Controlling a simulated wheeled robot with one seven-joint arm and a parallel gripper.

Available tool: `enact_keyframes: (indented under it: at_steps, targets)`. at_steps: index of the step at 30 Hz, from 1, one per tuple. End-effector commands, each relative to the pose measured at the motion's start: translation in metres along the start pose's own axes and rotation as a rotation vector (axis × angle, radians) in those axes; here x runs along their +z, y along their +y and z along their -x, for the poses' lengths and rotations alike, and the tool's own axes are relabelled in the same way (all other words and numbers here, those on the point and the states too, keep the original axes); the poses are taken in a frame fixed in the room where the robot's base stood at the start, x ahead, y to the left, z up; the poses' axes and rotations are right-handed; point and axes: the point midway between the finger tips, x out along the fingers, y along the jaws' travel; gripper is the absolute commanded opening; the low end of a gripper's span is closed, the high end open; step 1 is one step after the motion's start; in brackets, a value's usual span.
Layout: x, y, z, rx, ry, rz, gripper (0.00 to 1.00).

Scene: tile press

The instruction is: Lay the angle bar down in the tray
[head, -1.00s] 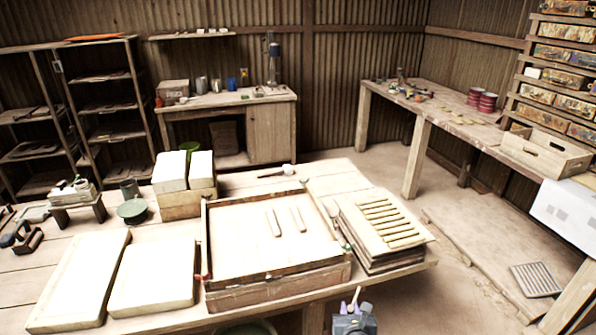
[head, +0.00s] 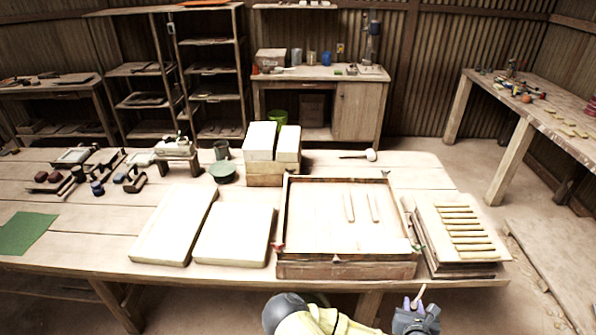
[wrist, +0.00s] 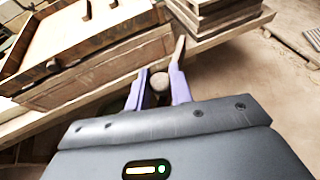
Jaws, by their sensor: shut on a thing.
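My gripper (head: 415,308) is at the bottom of the head view, in front of the bench's near edge. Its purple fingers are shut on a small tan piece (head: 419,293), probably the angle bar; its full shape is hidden. In the wrist view a rounded brownish end (wrist: 160,79) shows between the fingers (wrist: 158,88), and a thin tan strip (wrist: 178,50) sticks out by the right finger. A shallow wooden-walled tray (head: 345,270), possibly the task's tray, stands on the bench beyond my gripper. Two slim tan pieces (head: 349,207) lie inside it.
A stack of boards with several tan strips (head: 465,230) stands right of the tray. Two pale slabs (head: 235,235) lie to its left. White blocks (head: 261,141) and a mallet (head: 370,155) lie behind. Open floor shows right of the bench.

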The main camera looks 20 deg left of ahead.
Motion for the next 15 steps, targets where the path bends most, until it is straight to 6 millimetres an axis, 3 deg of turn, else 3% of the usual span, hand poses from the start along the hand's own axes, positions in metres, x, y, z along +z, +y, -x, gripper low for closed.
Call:
enact_keyframes:
  at_steps: [1,15]
  targets:
    - [0.017,0.000,0.010,0.000,-0.001,-0.001,0.00]
    - [0.058,0.002,0.051,-0.003,-0.006,0.000,0.00]
